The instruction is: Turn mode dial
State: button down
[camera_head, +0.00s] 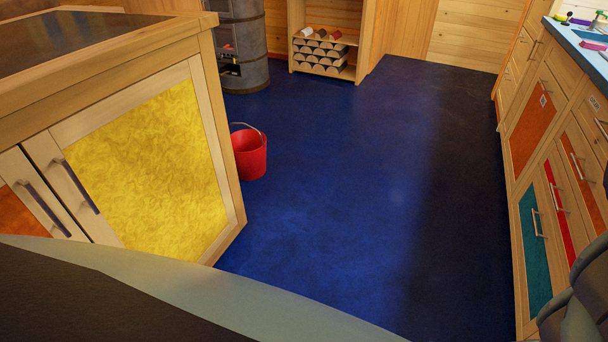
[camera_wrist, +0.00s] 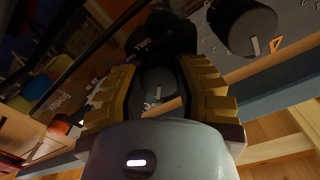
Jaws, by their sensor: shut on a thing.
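In the wrist view my gripper (camera_wrist: 160,70) has its two ridged yellowish fingers on either side of a dark round dial (camera_wrist: 158,83) with a pale pointer line. The gripper is shut on this dial, on a dark control panel (camera_wrist: 205,42). A second, larger-looking black dial (camera_wrist: 243,24) with a white pointer line stands free to the upper right. The head view shows neither the gripper nor the dials.
In the head view a cabinet with a yellow door (camera_head: 155,145) stands on the left. A red bucket (camera_head: 250,157) is on the blue floor (camera_head: 340,200). Drawers (camera_head: 540,220) under a blue counter line the right. The middle floor is clear.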

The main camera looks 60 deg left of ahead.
jog(key=m+b, duration=0.1)
jog(key=m, duration=0.1)
jog(key=m+b, duration=0.2)
jog(key=m, duration=0.1)
jog(key=shift+s+d+r+m, duration=0.1)
jog(key=shift+d+m, duration=0.05)
jog(key=shift+m, duration=0.15)
jog(key=m+b, duration=0.2)
jog(key=m, duration=0.2)
jog(key=shift+s+b, duration=0.1)
jog(key=shift+b, duration=0.25)
jog(key=m+b, duration=0.4)
jog(key=m, duration=0.1)
jog(key=shift+f+m, duration=0.2)
jog(key=shift+m, duration=0.1)
jog(key=m+b, duration=0.3)
jog(key=m, duration=0.1)
jog(key=shift+m+t, duration=0.4)
jog(key=c, duration=0.9)
grip_release()
jog(key=shift+r, duration=0.1)
jog(key=shift+o, duration=0.2)
